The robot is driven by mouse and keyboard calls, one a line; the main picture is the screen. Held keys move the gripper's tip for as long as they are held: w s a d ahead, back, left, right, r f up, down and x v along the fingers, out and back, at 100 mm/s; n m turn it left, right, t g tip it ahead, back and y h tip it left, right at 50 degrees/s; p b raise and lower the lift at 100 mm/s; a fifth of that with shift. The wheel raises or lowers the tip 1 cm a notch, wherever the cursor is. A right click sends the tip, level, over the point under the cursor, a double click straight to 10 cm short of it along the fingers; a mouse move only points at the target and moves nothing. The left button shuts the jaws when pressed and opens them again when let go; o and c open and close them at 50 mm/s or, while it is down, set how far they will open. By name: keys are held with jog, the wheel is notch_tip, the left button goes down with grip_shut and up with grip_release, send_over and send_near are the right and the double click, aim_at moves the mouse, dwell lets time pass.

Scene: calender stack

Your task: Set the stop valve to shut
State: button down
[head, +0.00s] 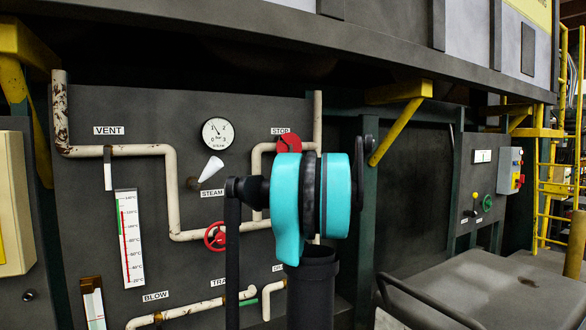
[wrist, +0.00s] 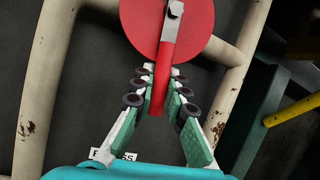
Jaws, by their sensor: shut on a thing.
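The stop valve (head: 287,143) is a red disc under a STOP label on the dark panel. In the wrist view the red disc (wrist: 190,30) fills the top, with a lever (wrist: 167,52) running down from its hub, grey at the top and red below. My gripper (wrist: 163,82) has its green-padded fingers on either side of the red end of the lever and is shut on it. In the head view my teal arm hides the gripper and the lever.
Cream pipes (head: 110,150) run across the panel around the valve. A red handwheel (head: 215,237), a white steam handle (head: 211,168) and a pressure gauge (head: 217,132) are to the left. A yellow bracket (head: 398,128) juts out at the right.

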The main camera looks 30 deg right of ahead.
jog(key=shift+a+m+h, duration=0.55)
jog(key=shift+m+h, duration=0.05)
jog(key=shift+m, duration=0.6)
jog(key=c, duration=1.5)
grip_release()
jog(key=v, duration=1.2)
jog(key=shift+s+r, duration=0.1)
jog(key=shift+r, duration=0.05)
